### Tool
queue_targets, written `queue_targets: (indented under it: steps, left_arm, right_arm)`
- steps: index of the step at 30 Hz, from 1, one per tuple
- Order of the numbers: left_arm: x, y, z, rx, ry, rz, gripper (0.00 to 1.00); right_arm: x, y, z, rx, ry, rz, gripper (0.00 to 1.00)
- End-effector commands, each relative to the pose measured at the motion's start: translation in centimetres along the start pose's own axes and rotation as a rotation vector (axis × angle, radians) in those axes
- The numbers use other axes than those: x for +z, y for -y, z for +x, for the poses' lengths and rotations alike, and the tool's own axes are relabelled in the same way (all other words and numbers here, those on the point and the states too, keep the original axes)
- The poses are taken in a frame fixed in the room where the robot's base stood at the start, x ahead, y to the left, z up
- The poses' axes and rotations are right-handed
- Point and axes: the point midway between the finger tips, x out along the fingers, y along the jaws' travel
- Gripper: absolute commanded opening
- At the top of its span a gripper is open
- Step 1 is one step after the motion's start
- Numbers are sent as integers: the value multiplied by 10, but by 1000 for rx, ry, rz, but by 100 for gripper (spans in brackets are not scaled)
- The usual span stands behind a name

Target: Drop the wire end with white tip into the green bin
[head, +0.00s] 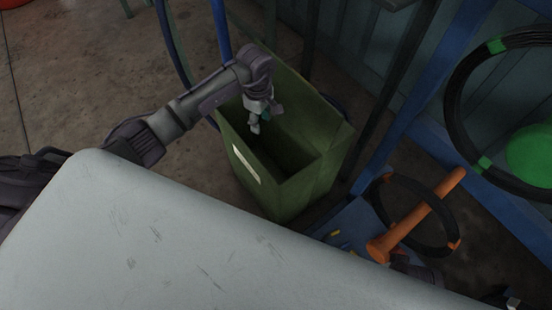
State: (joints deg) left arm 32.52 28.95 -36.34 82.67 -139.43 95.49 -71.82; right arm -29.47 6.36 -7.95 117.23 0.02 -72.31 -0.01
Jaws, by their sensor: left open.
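The green bin (335,150) stands open at the top on the floor, with a white label on its near left wall. My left gripper (256,124) reaches in from the left and hangs over the bin's opening, pointing down. It is open, and I see nothing clearly held in it. A wire end with a white tip cannot be made out with certainty; the pale piece low in the gripper looks like its fingers. A dark shape with a small pale end at the bottom right edge may be my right gripper (508,301), but its jaws cannot be read.
A blue post (221,30) and a dark curved line stand behind the bin's left side. To the right are an orange spool part (418,216) with a black ring, blue frame bars (425,85) and a large black coil with green bands (456,120). A pale grey surface fills the foreground.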

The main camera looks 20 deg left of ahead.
Motion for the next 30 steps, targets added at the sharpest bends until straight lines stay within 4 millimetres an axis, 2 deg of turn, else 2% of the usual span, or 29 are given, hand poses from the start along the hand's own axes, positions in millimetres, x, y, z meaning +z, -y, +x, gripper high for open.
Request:
queue_targets:
  steps: [9,15,20,30]
  left_arm:
    - [-1,-1,-69,6,-3,2,45]
    - [0,0,-97,2,-2,0,45]
    - [0,0,-105,1,0,0,45]
    - [0,0,-105,0,0,0,45]
  right_arm:
    - [0,0,0,0,1,0,100]
    - [0,0,0,0,1,0,100]
    - [0,0,0,0,1,1,100]
    - [1,0,0,0,2,1,100]
